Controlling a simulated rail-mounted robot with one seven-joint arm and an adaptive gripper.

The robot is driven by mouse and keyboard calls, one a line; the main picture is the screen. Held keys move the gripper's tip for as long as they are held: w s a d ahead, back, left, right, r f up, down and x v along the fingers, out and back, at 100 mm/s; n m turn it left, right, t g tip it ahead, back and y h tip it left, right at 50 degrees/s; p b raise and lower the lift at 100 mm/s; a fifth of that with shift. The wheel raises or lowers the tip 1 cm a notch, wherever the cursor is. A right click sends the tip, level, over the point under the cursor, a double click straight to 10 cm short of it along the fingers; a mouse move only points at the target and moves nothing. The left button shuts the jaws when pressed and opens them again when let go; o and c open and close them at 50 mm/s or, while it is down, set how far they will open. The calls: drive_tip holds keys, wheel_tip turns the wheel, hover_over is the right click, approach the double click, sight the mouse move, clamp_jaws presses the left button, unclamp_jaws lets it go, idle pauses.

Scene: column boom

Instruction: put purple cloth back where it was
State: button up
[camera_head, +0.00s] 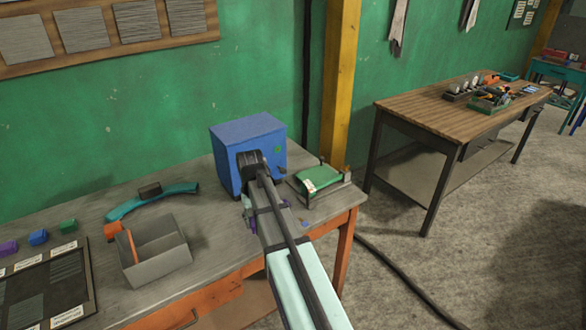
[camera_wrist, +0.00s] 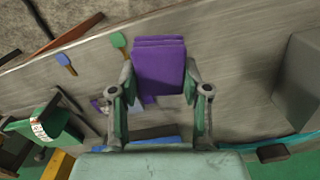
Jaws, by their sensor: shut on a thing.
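The purple cloth (camera_wrist: 160,62) is a folded, thick pad between the fingers of my gripper (camera_wrist: 159,78) in the wrist view. The gripper is shut on it, with one finger on each side. Below the cloth in that view, more purple and a pale patch (camera_wrist: 104,104) show near the bench top, partly hidden by the fingers; I cannot tell what they are. In the head view my arm hides most of the gripper, and only small bits of purple (camera_head: 246,203) show beside it, in front of the blue box (camera_head: 270,148).
A green folded item (camera_head: 318,178) sits in a tray right of the blue box. A grey divided bin (camera_head: 158,262), a teal curved tool (camera_head: 150,202) and small coloured blocks (camera_head: 38,237) lie to the left. The bench's front edge is close to my arm.

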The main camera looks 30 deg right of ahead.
sight(254, 226)
drive_tip(key=shift+s+a+f+n+b, duration=0.25)
drive_tip(key=shift+s+a+n, duration=0.1)
drive_tip(key=shift+s+a, duration=0.3)
drive_tip(key=shift+s+a+f+n+b, duration=0.1)
drive_tip(key=shift+s+a+n+b, duration=0.25)
drive_tip(key=shift+s, duration=0.35)
drive_tip(key=s+a, duration=0.1)
drive_tip(key=s+a+b, duration=0.1)
drive_tip(key=shift+s+a+f+n, duration=0.2)
drive_tip(key=shift+a+f+n, duration=0.1)
drive_tip(key=shift+a+f, duration=0.1)
drive_tip(key=shift+a+f+b, duration=0.15)
drive_tip(key=shift+a+b, duration=0.1)
drive_tip(key=shift+b, duration=0.05)
